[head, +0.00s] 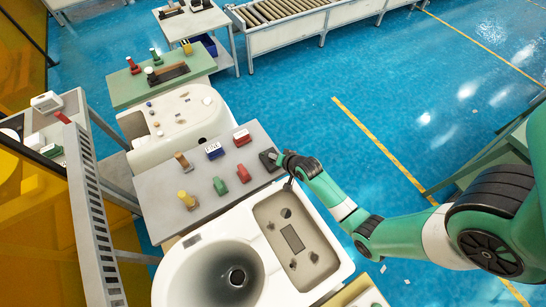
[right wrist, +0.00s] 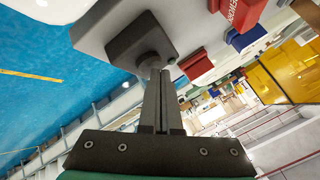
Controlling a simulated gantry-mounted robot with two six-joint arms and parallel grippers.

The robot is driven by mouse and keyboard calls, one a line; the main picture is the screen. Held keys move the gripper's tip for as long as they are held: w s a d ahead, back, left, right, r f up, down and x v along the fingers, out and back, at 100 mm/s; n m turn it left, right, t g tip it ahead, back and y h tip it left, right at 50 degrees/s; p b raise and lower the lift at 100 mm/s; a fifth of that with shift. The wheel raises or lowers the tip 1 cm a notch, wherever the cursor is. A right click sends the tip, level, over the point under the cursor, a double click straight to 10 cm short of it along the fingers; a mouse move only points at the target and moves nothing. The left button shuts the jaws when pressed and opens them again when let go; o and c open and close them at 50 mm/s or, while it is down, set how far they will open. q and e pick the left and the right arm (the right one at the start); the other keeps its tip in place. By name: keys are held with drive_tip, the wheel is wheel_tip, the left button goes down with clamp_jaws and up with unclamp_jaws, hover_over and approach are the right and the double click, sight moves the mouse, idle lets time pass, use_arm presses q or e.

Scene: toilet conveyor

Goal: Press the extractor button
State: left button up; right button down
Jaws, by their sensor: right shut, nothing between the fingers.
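A grey panel (head: 155,185) carries several controls. At its right end is a dark square box (head: 268,159); in the right wrist view the dark box (right wrist: 118,22) has a round grey knob on its face. My right gripper (head: 283,158) is shut and empty, its fingertips at this knob, touching or very close. The fingertips (right wrist: 160,72) also show in the right wrist view. Beside the box are a red block (head: 242,137) and a blue block (head: 214,150) with white lettering I cannot read surely. I cannot tell by label which control is the extractor button. My left gripper is out of view.
A white toilet piece (head: 190,270) lies in front, with another white ceramic piece (head: 205,125) behind. The blue floor at right is open.

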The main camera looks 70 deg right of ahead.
drive_tip(key=shift+f, duration=0.5)
drive_tip(key=shift+a+r+p, duration=0.1)
drive_tip(key=shift+r+p, duration=0.2)
drive_tip(key=shift+r, duration=0.1)
wheel_tip(320, 180, up, 6)
drive_tip(key=p, duration=0.6)
drive_tip(key=shift+r, duration=0.15)
